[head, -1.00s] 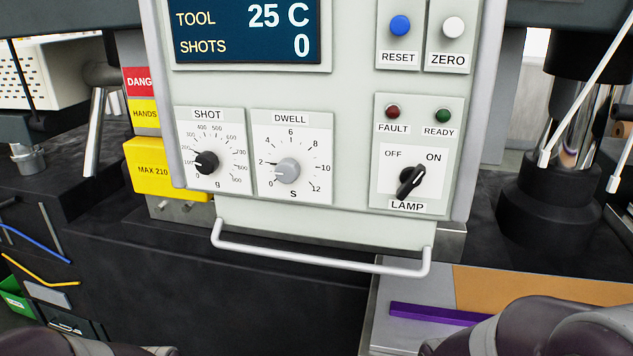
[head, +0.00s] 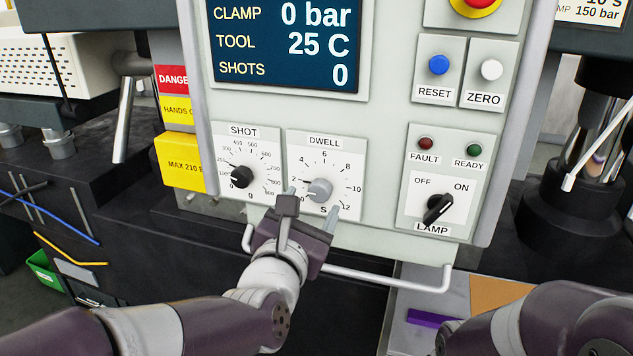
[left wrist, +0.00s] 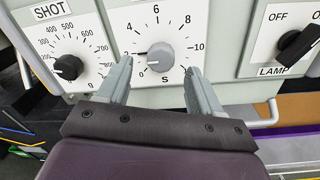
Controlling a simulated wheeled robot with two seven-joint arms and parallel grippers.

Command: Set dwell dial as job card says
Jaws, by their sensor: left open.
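The dwell dial is a grey knob (head: 320,190) on a white scale plate marked 0 to 12 s. It also shows in the left wrist view (left wrist: 160,57). Its pointer line faces left, near the 2. My left gripper (head: 312,203) is open at the knob's lower side. In the left wrist view its two fingers (left wrist: 159,67) stand apart, one on each side of the knob, with gaps showing. A white card (head: 590,12), cut off at the upper right, shows "10 s" and "150 bar". My right gripper is out of view.
The black shot dial (head: 240,177) sits left of the dwell dial, and the lamp switch (head: 438,209) to the right. A grey handle bar (head: 390,281) runs below the panel, near my left wrist. Reset (head: 438,65) and zero (head: 492,70) buttons are above.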

